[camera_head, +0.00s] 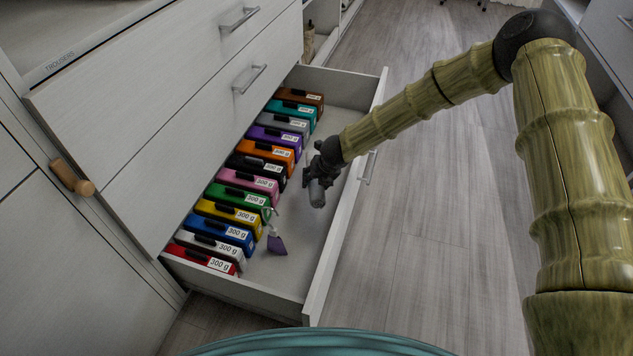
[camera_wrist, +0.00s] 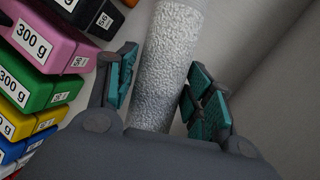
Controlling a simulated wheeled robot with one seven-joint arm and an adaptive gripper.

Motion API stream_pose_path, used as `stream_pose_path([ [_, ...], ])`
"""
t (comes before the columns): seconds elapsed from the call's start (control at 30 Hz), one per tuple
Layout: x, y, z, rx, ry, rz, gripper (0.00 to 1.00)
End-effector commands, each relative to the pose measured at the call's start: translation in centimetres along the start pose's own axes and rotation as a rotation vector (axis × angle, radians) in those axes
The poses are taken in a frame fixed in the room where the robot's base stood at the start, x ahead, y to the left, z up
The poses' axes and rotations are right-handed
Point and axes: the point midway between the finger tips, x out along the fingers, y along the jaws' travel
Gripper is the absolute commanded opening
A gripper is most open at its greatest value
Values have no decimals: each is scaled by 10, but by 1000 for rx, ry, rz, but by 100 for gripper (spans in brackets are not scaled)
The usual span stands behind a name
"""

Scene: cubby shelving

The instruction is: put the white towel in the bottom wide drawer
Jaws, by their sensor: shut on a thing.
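The bottom wide drawer (camera_head: 329,256) is pulled open, with its front panel toward the right. My gripper (camera_head: 316,185) is over the open drawer, near its front panel. It is shut on the white towel (camera_head: 317,194), a small rolled, greyish-white cylinder. In the wrist view the towel (camera_wrist: 168,62) has a rough, fluffy surface and stands between the two teal-padded fingers (camera_wrist: 160,93). I cannot tell whether the towel's far end touches the drawer floor.
A row of several coloured 300 g boxes, such as the green one (camera_head: 237,196), fills the drawer's back side. A purple tag (camera_head: 277,245) lies on the drawer floor near the front boxes. Closed drawers (camera_head: 170,95) stand above. The strip along the front panel is mostly clear.

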Motion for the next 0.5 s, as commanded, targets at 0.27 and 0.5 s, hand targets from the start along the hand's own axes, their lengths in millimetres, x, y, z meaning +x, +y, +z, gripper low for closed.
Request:
stream_pose_path([
  [0.27,2,0,-1,1,0,0,26],
  [0.5,7,-2,-3,1,0,0,26],
])
